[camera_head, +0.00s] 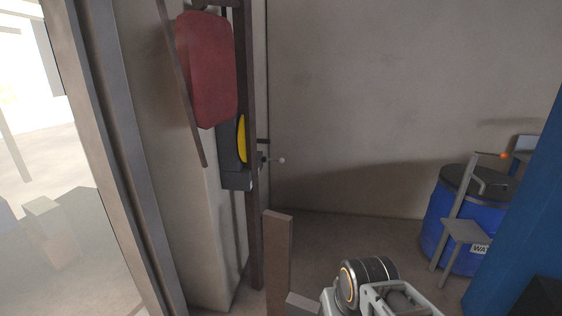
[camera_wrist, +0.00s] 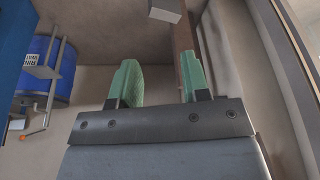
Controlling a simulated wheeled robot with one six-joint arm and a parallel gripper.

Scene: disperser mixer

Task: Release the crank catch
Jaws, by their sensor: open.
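My gripper (camera_wrist: 159,68) shows in the wrist view with its two green fingers apart and nothing between them. Its fingers are not visible in the head view. In the head view, a small rod with a pale knob (camera_head: 281,160) sticks out from a dark upright post (camera_head: 252,215), beside a black housing with a yellow disc (camera_head: 241,139). A lever with an orange knob (camera_head: 504,155) stands at the right by the blue barrel. I cannot tell which of these is the crank catch. My gripper is apart from both.
A dark red panel (camera_head: 207,70) hangs above the housing. A short brown post (camera_head: 277,250) stands in front. The blue barrel (camera_head: 440,225) and a small grey stand (camera_head: 463,232) are at right, beside a blue upright (camera_head: 525,215). Floor between is clear.

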